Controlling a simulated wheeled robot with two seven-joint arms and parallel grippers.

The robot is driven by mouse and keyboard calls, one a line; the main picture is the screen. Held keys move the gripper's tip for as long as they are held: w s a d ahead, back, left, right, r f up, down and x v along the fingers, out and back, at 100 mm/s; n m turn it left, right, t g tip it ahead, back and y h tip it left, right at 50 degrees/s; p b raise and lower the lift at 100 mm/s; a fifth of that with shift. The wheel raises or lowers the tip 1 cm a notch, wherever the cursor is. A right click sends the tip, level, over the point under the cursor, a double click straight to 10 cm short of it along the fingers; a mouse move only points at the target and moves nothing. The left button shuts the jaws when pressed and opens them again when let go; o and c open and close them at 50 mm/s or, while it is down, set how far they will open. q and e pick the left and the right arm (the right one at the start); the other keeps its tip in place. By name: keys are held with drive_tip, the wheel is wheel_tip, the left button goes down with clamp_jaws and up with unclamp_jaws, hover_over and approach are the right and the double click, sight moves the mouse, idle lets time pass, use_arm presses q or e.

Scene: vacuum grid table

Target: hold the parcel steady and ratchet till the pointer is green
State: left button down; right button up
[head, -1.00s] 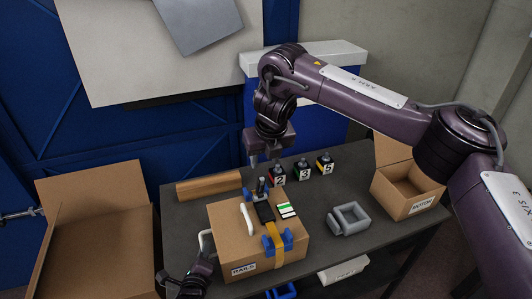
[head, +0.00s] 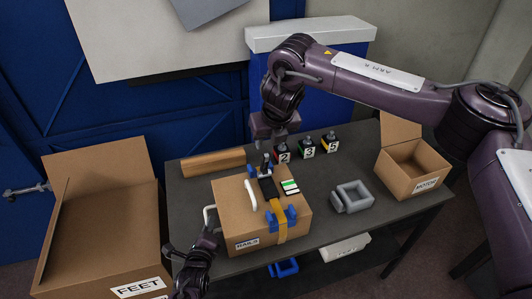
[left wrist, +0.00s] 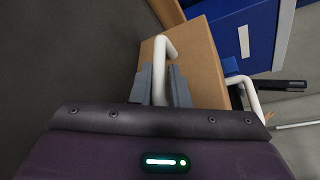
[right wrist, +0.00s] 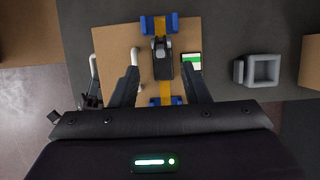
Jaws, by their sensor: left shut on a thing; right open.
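The parcel (head: 235,215) is a brown box labelled RAILS on the table, with a yellow strap (head: 279,232) across it. A black ratchet (head: 268,187) sits on the strap between blue corner pieces (head: 292,215). Beside it is a gauge card (head: 290,187) with green and white bands; its pointer is too small to read. My left gripper (left wrist: 159,88) is shut on the white handle (left wrist: 167,46) at the parcel's left side. My right gripper (right wrist: 161,90) is open above the parcel; the ratchet (right wrist: 161,58) shows between its fingers, apart from both.
Numbered bottles (head: 306,148) and a brown bar (head: 213,162) stand behind the parcel. A grey open tray (head: 351,197) and an open MOTOR box (head: 412,167) are to the right. A large open FEET box (head: 105,240) is at the left.

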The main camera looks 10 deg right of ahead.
sight(266, 154)
drive_tip(key=x, duration=1)
drive_tip(key=shift+f, duration=0.25)
clamp_jaws()
